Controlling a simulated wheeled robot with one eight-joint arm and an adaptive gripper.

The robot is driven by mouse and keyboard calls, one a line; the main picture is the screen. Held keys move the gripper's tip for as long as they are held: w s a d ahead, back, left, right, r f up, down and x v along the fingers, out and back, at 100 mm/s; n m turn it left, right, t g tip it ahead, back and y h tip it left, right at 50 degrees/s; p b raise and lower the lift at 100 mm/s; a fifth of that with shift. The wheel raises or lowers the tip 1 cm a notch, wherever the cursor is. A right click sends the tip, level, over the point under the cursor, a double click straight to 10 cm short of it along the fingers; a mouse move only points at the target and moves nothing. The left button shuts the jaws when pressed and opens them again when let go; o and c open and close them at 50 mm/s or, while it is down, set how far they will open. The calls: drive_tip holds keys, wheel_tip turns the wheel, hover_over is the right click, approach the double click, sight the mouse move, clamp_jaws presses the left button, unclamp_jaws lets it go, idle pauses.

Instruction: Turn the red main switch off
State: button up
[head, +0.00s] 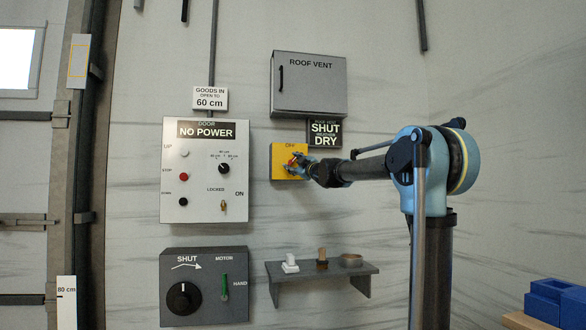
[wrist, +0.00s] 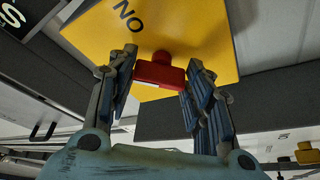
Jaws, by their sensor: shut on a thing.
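The red main switch (head: 292,161) sits on a yellow box (head: 276,163) on the wall, right of the white door panel. The word OFF shows at the box's top edge. In the wrist view the red handle (wrist: 160,74) is between my two fingers, which are shut on it. The yellow plate (wrist: 195,30) behind it bears letters reading NO in this view, seemingly ON upside down. My gripper (head: 300,165) hides part of the switch in the head view, so its exact angle is hard to tell.
The door panel (head: 178,212) reads NO POWER. A grey roof vent box (head: 320,85) and a sign reading SHUT, DRY (head: 325,133) are above my arm. A grey motor box (head: 225,312) and a small shelf (head: 330,271) are below. Blue crates (head: 550,300) stand at lower right.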

drive_tip(key=shift+r+n+g, duration=0.1)
drive_tip(key=shift+n+g, duration=0.7)
drive_tip(key=shift+n, duration=1.3)
drive_tip(key=shift+r+n+g, duration=0.1)
drive_tip(key=shift+n+g, duration=0.7)
drive_tip(key=shift+n, duration=1.3)
drive_tip(key=shift+s+f+n, duration=0.1)
drive_tip(key=shift+n, duration=0.2)
drive_tip(key=o, duration=1)
drive_tip(key=shift+o, duration=0.2)
drive_tip(key=v, duration=1.2)
